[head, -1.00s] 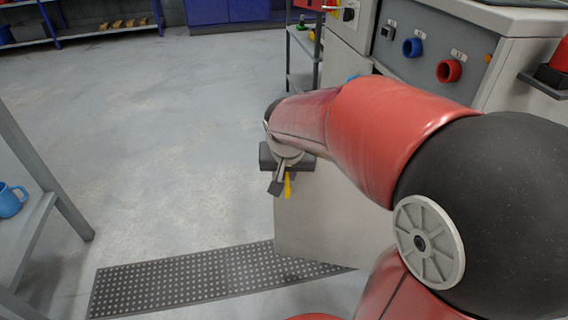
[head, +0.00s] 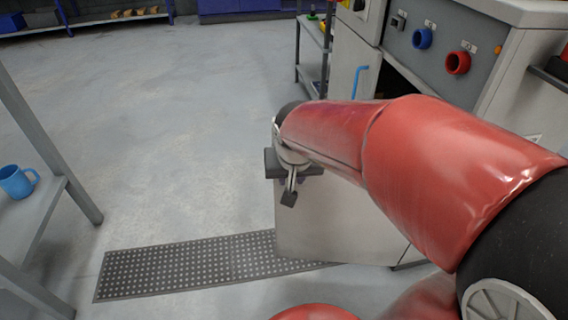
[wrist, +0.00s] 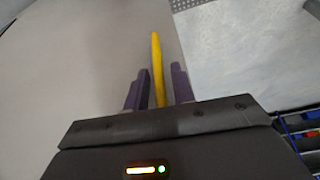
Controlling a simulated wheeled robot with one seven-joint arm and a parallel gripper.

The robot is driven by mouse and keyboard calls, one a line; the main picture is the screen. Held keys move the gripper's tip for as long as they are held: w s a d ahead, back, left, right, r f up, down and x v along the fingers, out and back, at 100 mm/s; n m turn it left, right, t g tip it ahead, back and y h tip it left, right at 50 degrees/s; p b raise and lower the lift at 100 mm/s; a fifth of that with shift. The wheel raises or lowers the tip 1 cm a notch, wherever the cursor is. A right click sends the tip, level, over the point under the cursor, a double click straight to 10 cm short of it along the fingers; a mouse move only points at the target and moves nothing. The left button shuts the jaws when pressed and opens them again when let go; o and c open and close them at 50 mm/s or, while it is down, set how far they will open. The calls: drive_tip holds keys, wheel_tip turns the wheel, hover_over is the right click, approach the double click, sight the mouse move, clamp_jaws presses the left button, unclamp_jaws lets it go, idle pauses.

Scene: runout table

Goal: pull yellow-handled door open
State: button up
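The door is a pale grey panel (head: 335,225) swung out from the machine, and a dark opening shows behind it beyond my arm. In the wrist view its face (wrist: 85,65) fills the left side. The yellow handle (wrist: 156,60) runs upright between the two purple fingers of my gripper (wrist: 161,85). Narrow gaps show on both sides of the handle, so the fingers look open around it. In the head view my gripper (head: 289,197) is at the door's far left edge, and the handle is hidden there.
A dark perforated mat (head: 190,265) lies on the floor by the door. A blue handle (head: 360,82) is on a neighbouring panel. A shelf with a blue mug (head: 17,182) stands at the left. The floor (head: 160,130) beyond is clear.

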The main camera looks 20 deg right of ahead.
drive_tip(key=shift+o, duration=0.4)
drive_tip(key=p+v, duration=0.1)
drive_tip(key=v, duration=0.6)
drive_tip(key=shift+s+r+p, duration=0.2)
drive_tip(key=shift+r+p, duration=0.15)
drive_tip(key=shift+p, duration=0.05)
drive_tip(key=shift+r, duration=0.1)
drive_tip(key=s+a+r+n+t+y+p, duration=0.1)
drive_tip(key=s+r+n+p, duration=0.1)
drive_tip(key=s+r+p, duration=0.5)
drive_tip(key=s+p, duration=0.1)
drive_tip(key=s, duration=0.2)
drive_tip(key=shift+a+n, duration=0.25)
drive_tip(key=shift+n, duration=0.15)
drive_tip(key=shift+s+r, duration=0.1)
drive_tip(key=shift+s, duration=0.05)
idle(1.1)
